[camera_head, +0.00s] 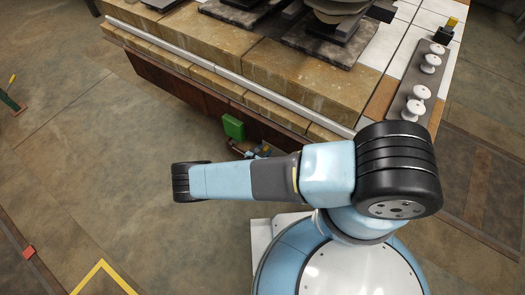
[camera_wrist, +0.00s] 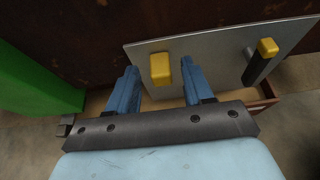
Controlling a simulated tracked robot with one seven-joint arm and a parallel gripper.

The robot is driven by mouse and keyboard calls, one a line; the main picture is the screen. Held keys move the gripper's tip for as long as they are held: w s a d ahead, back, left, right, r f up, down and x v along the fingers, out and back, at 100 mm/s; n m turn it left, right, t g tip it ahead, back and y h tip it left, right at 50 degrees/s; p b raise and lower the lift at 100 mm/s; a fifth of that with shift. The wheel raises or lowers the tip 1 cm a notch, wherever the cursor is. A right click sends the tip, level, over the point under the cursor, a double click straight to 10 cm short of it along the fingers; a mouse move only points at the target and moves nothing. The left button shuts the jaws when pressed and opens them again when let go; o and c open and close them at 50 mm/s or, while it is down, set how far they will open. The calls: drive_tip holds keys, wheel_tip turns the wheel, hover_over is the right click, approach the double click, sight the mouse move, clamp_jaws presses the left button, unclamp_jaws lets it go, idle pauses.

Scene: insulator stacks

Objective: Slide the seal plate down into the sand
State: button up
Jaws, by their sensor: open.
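The seal plate (camera_wrist: 215,50) is a flat grey sheet in the wrist view, tilted in the picture in front of a dark rusty wall. It carries a yellow grip (camera_wrist: 161,68) and, to the right, a dark post with a yellow cap (camera_wrist: 266,48). My gripper (camera_wrist: 159,76) is open, its two blue fingers on either side of the left yellow grip; whether they touch it I cannot tell. A tan strip (camera_wrist: 97,102), perhaps sand, shows below the plate, with a brown tray edge (camera_wrist: 268,90) at right. The plate's lower edge is partly hidden by my gripper.
A green block (camera_wrist: 38,75) stands close to the left of my gripper; it also shows in the head view (camera_head: 234,125). A stone-edged bench (camera_head: 250,75) bears dark insulator stacks (camera_head: 335,30) and a strip with several white knobs (camera_head: 413,108).

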drive_tip(key=shift+w+d+f, duration=0.2)
drive_tip(key=shift+w+d, duration=0.1)
drive_tip(key=shift+w, duration=0.15)
drive_tip(key=shift+c, duration=0.4)
clamp_jaws()
